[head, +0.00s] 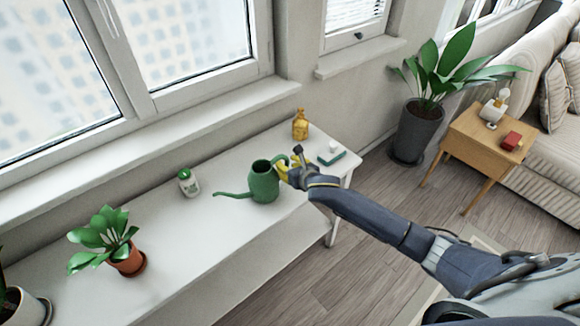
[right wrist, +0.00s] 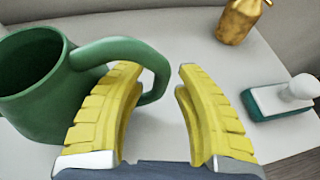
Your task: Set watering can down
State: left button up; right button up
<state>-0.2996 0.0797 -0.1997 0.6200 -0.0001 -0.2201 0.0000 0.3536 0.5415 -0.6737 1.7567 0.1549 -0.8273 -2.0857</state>
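The green watering can (head: 264,183) stands upright on the white bench (head: 213,234), its spout to the left and its handle to the right. In the right wrist view the can (right wrist: 40,90) fills the left side. My right gripper (head: 285,170) is at the handle side of the can. Its yellow fingers (right wrist: 157,68) are spread apart. The handle (right wrist: 154,65) loops past the left finger, with its outer part in the gap between the fingers; I see clear space between it and the right finger. My left gripper is not in view.
On the bench, a white-and-green jar (head: 189,184) and a potted plant (head: 127,258) stand to the left. An amber bottle (head: 300,125) and a white-and-teal brush (head: 332,154) are near the right end. Bare bench lies in front of the jar.

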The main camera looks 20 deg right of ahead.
jog(key=v, duration=1.2)
jog(key=shift+r, duration=0.15)
